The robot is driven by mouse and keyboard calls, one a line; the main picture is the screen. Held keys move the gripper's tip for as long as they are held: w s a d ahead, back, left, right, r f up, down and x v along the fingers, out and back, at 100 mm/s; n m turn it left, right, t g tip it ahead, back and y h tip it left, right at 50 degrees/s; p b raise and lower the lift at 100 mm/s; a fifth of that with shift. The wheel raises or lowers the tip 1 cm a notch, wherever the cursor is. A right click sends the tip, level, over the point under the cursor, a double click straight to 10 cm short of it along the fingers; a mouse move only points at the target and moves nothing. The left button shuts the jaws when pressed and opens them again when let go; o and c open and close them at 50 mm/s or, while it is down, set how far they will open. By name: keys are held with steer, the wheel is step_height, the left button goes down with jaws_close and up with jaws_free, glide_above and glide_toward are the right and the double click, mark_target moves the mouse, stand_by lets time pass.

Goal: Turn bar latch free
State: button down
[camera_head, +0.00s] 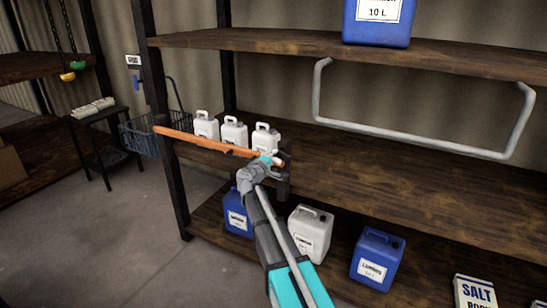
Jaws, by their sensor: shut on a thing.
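The orange bar latch (200,141) runs from the left post of the shelf rack, slanting down to the right, in front of several white jugs. My gripper (270,160) is at the bar's right end and shut on it. A dark bracket (284,182) stands right by that end. My gripper partly hides the place where bar and bracket meet, so I cannot tell whether the bar still sits in it.
White jugs (234,131) stand on the middle shelf behind the bar. A grey metal loop (420,139) hangs under the upper shelf at right. Blue jugs (377,259) and a white jug (310,233) stand on the bottom shelf. A basket (140,138) is at left.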

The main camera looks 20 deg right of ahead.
steer(key=shift+n, duration=1.6)
steer(key=c, duration=0.6)
jaws_free()
steer(key=shift+s+a, duration=0.1)
steer(key=v, duration=1.2)
